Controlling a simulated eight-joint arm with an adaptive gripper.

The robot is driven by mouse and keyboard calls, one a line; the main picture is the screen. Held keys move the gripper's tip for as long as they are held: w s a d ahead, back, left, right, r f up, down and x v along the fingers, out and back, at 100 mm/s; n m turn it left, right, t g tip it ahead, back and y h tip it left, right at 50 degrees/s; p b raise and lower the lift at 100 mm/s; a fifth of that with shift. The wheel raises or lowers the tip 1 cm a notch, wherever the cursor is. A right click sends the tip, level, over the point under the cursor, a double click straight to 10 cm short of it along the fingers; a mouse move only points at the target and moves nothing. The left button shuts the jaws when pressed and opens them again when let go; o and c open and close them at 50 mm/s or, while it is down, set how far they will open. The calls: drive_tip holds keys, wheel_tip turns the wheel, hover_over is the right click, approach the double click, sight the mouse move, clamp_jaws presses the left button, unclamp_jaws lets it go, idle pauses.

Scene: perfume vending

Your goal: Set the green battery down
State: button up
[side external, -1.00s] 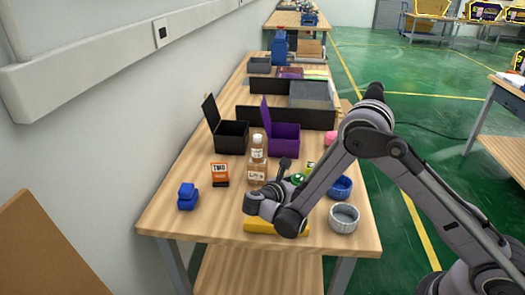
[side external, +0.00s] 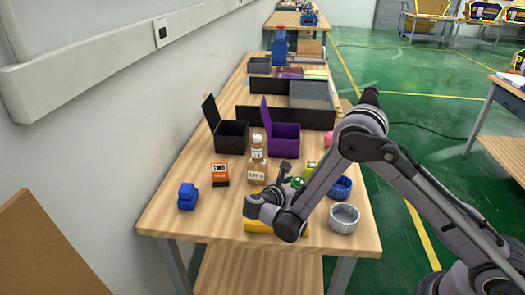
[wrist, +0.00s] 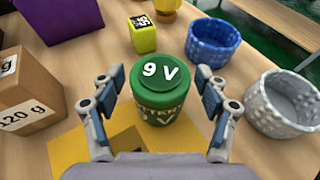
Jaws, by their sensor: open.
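The green battery (wrist: 158,92), a round can marked "9 V", stands upright between my fingers in the wrist view. My gripper (wrist: 160,90) is open, with one finger on each side of the battery and gaps visible beside it. In the side external view, a small part of the green battery (side external: 297,183) shows beside my gripper (side external: 287,180), and my wrist hides the rest. The battery is at the far edge of a yellow pad (wrist: 85,152); I cannot tell exactly what its base rests on.
A blue basket (wrist: 212,42) and a grey basket (wrist: 284,104) stand to the right. A yellow-green box (wrist: 143,35) is behind the battery. A brown box (wrist: 27,92) and an open purple box (wrist: 62,15) are left. Bare wood lies between them.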

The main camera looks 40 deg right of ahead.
drive_tip(key=v, duration=1.2)
drive_tip(key=shift+d, duration=0.1)
drive_tip(key=s+d+r+m+y, duration=0.3)
drive_tip(key=d+r+m+y, duration=0.3)
drive_tip(key=r, duration=0.2)
drive_tip(key=s+r+m+t+y, duration=0.3)
drive_tip(key=s+m+y, duration=0.4)
drive_tip(key=s+m, duration=0.6)
drive_tip(key=shift+r+m+t+y, duration=0.2)
drive_tip(key=shift+m+t+y, duration=0.1)
drive_tip(key=shift+m+t, duration=0.35)
